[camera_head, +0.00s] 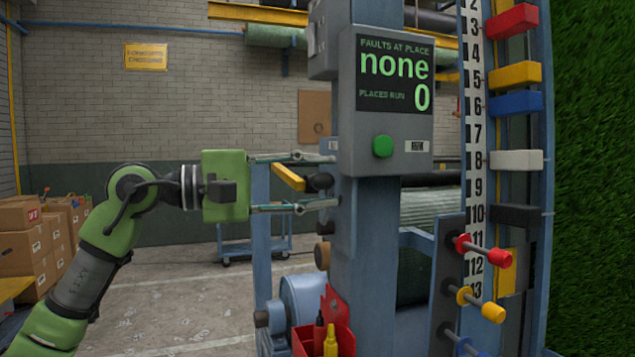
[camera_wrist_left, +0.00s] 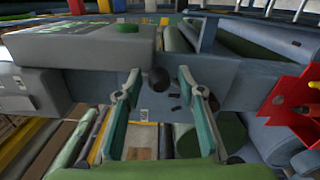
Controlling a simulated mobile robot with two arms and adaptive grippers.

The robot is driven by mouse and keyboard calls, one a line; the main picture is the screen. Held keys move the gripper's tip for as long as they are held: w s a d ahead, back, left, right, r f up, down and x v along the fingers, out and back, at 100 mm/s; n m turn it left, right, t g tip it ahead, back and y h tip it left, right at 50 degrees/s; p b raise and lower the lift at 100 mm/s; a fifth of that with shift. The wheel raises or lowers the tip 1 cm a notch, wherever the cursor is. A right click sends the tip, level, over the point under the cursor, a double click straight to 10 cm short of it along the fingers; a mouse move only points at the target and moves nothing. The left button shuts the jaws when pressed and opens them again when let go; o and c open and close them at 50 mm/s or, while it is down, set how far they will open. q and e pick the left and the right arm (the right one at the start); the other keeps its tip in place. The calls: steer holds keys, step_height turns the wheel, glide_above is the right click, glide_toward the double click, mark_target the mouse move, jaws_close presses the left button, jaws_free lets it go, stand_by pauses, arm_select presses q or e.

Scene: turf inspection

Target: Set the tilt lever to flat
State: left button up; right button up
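A dark round knob (camera_head: 319,182) sticks out from the left side of the blue-grey post, with a short yellow bar (camera_head: 289,177) beside it. It looks like the tilt lever, but no readable label confirms this. My left gripper (camera_head: 329,180) is open, level, with one finger above the knob and one below. The fingertips reach close to the post; contact is unclear. In the left wrist view, the dark knob (camera_wrist_left: 158,79) lies between the spread fingertips (camera_wrist_left: 160,84), with a gap on both sides. My right gripper is not in view.
A grey panel (camera_head: 405,125) with a green button (camera_head: 382,146) reads "none" and "0". Below are more knobs (camera_head: 322,255) and a red holder (camera_head: 330,320). Coloured pegs (camera_head: 484,249) and a numbered scale (camera_head: 474,130) stand right.

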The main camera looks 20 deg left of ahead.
arm_select(q)
steer(key=shift+s, duration=0.15)
steer(key=v, duration=1.2)
